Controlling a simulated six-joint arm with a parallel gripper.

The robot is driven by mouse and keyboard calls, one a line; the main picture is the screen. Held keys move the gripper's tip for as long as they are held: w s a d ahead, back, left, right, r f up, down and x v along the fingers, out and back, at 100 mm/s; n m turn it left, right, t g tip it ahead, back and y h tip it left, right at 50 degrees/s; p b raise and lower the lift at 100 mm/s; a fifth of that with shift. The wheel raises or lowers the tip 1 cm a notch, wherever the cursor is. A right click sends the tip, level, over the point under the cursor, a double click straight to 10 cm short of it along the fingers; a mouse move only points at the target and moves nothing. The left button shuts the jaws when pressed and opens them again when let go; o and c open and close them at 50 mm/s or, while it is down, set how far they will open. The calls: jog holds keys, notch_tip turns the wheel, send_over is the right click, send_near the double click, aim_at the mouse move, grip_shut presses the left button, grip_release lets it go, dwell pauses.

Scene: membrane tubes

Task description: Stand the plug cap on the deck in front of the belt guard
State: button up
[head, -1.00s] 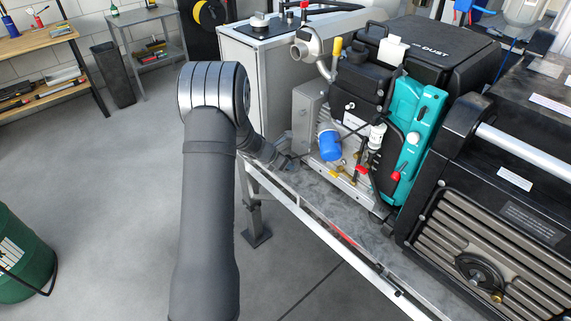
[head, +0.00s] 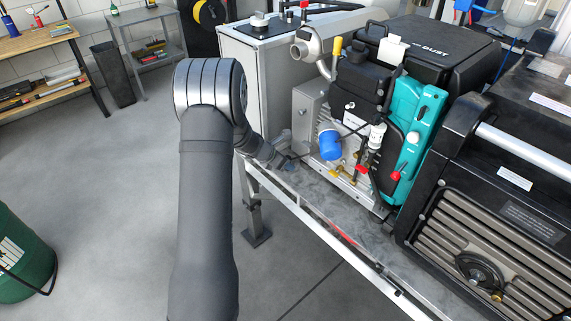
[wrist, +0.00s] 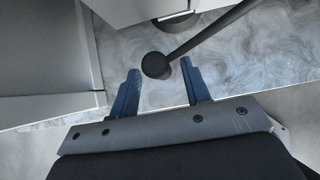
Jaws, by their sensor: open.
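The plug cap (wrist: 156,65) is a small dark, rounded piece at the end of a black lead. In the wrist view it shows between the tips of my gripper (wrist: 159,67), with a gap to each blue finger. The gripper is open and empty. The cap appears at or just above the grey deck (wrist: 245,75); contact is hard to tell. In the head view my gripper (head: 287,163) is low at the left end of the deck (head: 345,208), partly hidden by my wrist. The teal panel (head: 412,140) may be the belt guard.
The black lead (wrist: 210,33) runs up and right from the cap. A grey box wall (wrist: 45,60) is close on the left. The engine with a blue canister (head: 330,145) stands right of my gripper. The deck's front rail (head: 320,227) borders open floor.

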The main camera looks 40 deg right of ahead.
jog(key=v, duration=1.1)
jog(key=shift+d, duration=0.1)
jog(key=o, duration=0.6)
jog(key=v, duration=1.7)
jog(key=shift+a+r, duration=0.1)
jog(key=shift+a, duration=0.1)
jog(key=x, duration=1.8)
jog(key=shift+d, duration=0.15)
